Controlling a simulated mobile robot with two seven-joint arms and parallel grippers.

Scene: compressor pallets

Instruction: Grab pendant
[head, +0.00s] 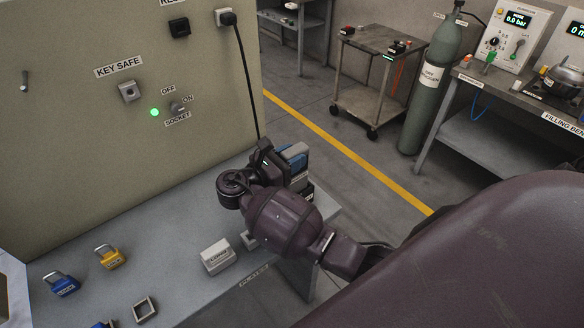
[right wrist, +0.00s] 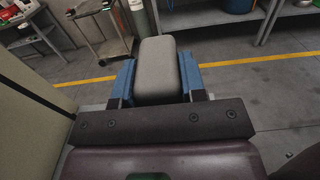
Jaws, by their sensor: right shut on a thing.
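My right gripper (head: 292,158) is over the right end of the grey bench, its wrist covering part of what is there. In the right wrist view, its two blue fingers (right wrist: 158,78) are shut on the sides of a grey, round-edged block, which I take to be the pendant (right wrist: 157,58). In the head view the block is mostly hidden by the gripper. I cannot tell whether it still touches the bench. My left gripper is not in view.
On the bench (head: 190,235) are a white box (head: 217,256), a yellow padlock (head: 110,257) and a blue padlock (head: 62,283). A panel with a key safe switch (head: 129,91) rises behind. A cart (head: 372,100) and a green cylinder (head: 431,85) stand beyond open floor.

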